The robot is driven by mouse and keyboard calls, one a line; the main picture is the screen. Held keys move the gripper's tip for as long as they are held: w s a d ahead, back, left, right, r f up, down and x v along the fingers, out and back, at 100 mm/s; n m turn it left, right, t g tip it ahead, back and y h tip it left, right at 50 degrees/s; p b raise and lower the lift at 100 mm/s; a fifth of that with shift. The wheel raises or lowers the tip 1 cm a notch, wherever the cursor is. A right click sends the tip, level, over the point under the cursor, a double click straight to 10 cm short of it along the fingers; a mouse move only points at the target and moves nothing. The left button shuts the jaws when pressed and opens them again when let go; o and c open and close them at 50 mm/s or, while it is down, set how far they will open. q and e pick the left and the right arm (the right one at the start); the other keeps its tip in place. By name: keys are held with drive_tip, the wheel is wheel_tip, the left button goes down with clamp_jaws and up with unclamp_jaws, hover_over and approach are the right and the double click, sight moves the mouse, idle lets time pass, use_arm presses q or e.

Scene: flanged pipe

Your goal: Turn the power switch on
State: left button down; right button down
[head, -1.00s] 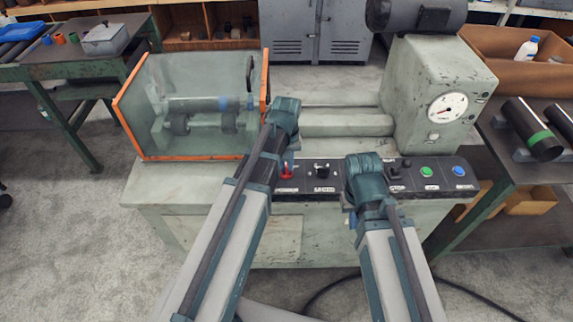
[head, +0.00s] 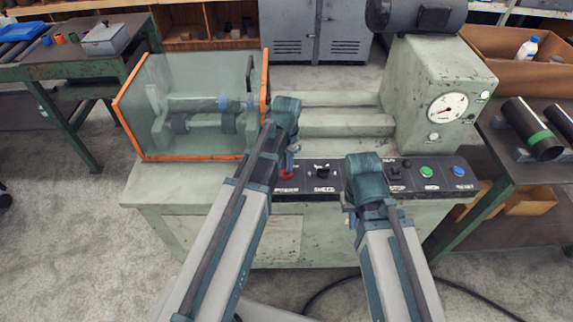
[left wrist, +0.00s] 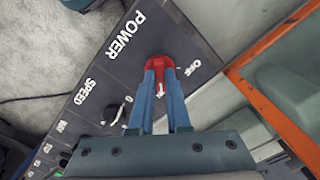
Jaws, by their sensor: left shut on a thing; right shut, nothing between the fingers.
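The red power switch (left wrist: 160,64) is on the dark control panel, below POWER lettering and beside the OFF mark in the left wrist view. The head view also shows its red part (head: 286,175) at the panel's left end. My left gripper (left wrist: 160,78) is shut on the red switch, one blue finger on each side. A white mark shows between the fingers; I cannot tell whether it is a pointer or lettering. My right gripper (head: 350,213) is shut and empty in front of the panel, its fingers mostly hidden.
The black speed knob (head: 322,170) is right of the power switch. Green (head: 426,172) and blue (head: 459,171) buttons are further right. A clear guard with an orange frame (head: 265,85) stands close behind my left gripper. A round gauge (head: 447,108) is on the headstock.

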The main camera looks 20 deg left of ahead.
use_arm(q)
drive_tip(key=shift+m, duration=0.5)
drive_tip(key=c, duration=0.9)
unclamp_jaws()
drive_tip(key=shift+r, duration=0.2)
wheel_tip(320, 180, up, 14)
drive_tip(key=p, duration=1.4)
drive_tip(key=shift+f, duration=0.25)
